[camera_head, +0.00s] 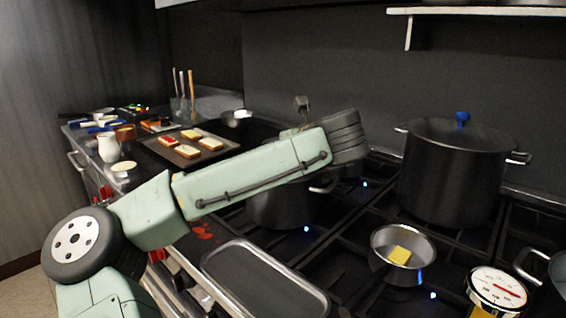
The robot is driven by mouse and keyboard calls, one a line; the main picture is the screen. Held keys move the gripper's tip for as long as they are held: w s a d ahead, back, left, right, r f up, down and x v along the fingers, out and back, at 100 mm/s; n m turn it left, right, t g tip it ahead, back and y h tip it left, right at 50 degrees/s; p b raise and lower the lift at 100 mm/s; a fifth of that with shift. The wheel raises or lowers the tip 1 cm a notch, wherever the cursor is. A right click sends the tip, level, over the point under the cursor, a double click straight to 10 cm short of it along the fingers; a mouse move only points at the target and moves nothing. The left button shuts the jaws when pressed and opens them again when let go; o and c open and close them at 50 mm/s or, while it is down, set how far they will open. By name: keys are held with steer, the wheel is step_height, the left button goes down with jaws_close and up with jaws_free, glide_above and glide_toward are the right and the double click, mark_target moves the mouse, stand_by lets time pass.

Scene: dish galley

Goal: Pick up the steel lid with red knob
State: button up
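I cannot make out a steel lid with a red knob in this view. A large dark pot (452,185) stands on the stove at the right, and the knob (463,117) on top of it is blue. A smaller pot (283,208) stands behind my arm. Its top is hidden by the arm, so I cannot tell whether a lid is on it. My arm reaches from the lower left across the middle, over the front of this smaller pot. Its fingertips do not show.
A steel bowl (376,238) holds a yellow block (399,255). An empty oblong tray (250,268) lies at the stove's front. A dial gauge (497,287) is at the lower right. A baking tray (166,151) with bread slices lies farther back. Small blue flames show on the burners.

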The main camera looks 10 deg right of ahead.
jaws_close()
stand_by(0.5)
